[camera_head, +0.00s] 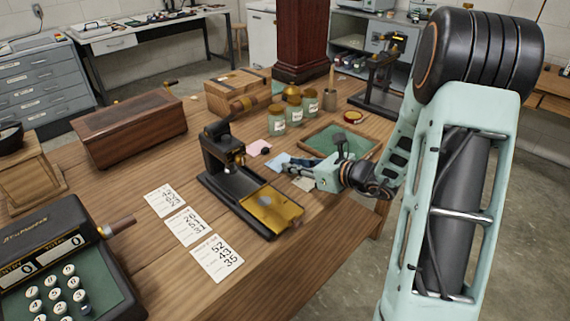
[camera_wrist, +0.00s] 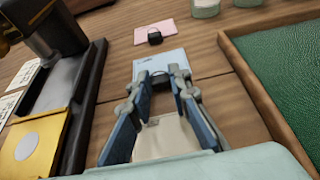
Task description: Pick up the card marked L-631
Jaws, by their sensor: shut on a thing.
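Three small cards lie in a row on the wooden table: a pink card (camera_head: 259,147), a light blue card (camera_head: 277,161) and a cream card (camera_head: 303,184). In the wrist view, the pink card (camera_wrist: 152,28) and the blue card (camera_wrist: 160,62) each have a black clip at the near edge. My gripper (camera_head: 286,167) is low at the blue card, its fingertips (camera_wrist: 161,76) closed around that card's black clip (camera_wrist: 160,77). The cream card (camera_wrist: 166,138) lies under my fingers and is partly hidden. I cannot read L-631 on any card.
A green-lined tray (camera_wrist: 240,80) is close on the right. A black press with a brass plate (camera_head: 270,208) stands on the left. Glass jars (camera_head: 277,122) stand behind the cards. Three number sheets (camera_head: 190,227) lie at the front left.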

